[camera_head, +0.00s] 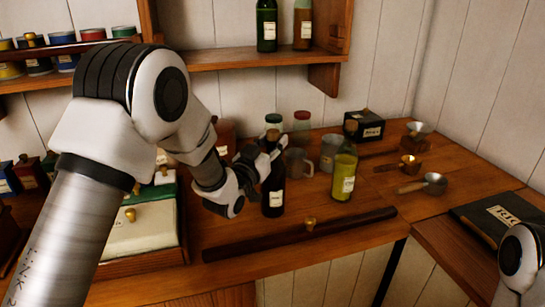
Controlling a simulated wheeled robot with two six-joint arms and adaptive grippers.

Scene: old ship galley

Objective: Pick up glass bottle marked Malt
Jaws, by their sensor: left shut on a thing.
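A dark glass bottle (273,190) with a cork and a pale label stands upright at the middle of the wooden counter. Its label is too small to read. My left gripper (262,158) reaches in from the left and is shut on this dark bottle around its upper part. The bottle's base looks at or very near the counter top; I cannot tell if it is lifted. A yellow-green bottle (344,172) with a cork and label stands to the right, apart from it. Part of my right arm shows at the lower right edge, but its gripper does not.
Behind the bottle are a grey mug (298,163) and lidded jars (302,124). A dark wooden bar (300,234) lies along the front edge. Metal scoops (433,184) and a black box (364,125) are at right. A shelf (250,58) hangs above.

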